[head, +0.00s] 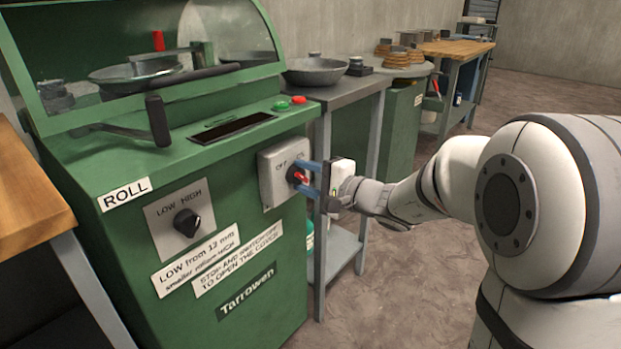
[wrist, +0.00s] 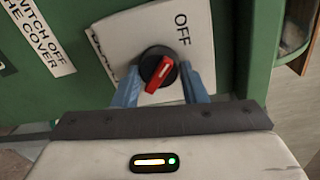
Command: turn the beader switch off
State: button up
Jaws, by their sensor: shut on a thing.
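The beader switch is a red handle on a black round knob (head: 296,176), set on a light grey plate (head: 272,185) on the green machine's front. In the wrist view the red handle (wrist: 160,74) sits tilted, and its upper end leans toward the right. The word OFF shows on the plate (wrist: 195,70) above and right of the knob; the other label is partly hidden. My gripper (head: 303,178) has its blue fingers on either side of the knob and is shut on it. The fingers also show in the wrist view (wrist: 164,88).
The green machine (head: 120,215) has a second black knob marked LOW and HIGH (head: 187,222) to the left. Green and red buttons (head: 290,103) sit on its top edge. A grey side table (head: 345,90) with a metal bowl (head: 316,71) stands close on the right.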

jog(key=shift+a, duration=0.1)
jog(key=o, duration=1)
jog(key=shift+c, duration=0.2)
jog(key=shift+s+d, duration=0.15)
jog(key=shift+d, duration=0.1)
jog(key=p+v, duration=0.2)
jog(key=v, duration=0.5)
jog(key=shift+s+d, duration=0.1)
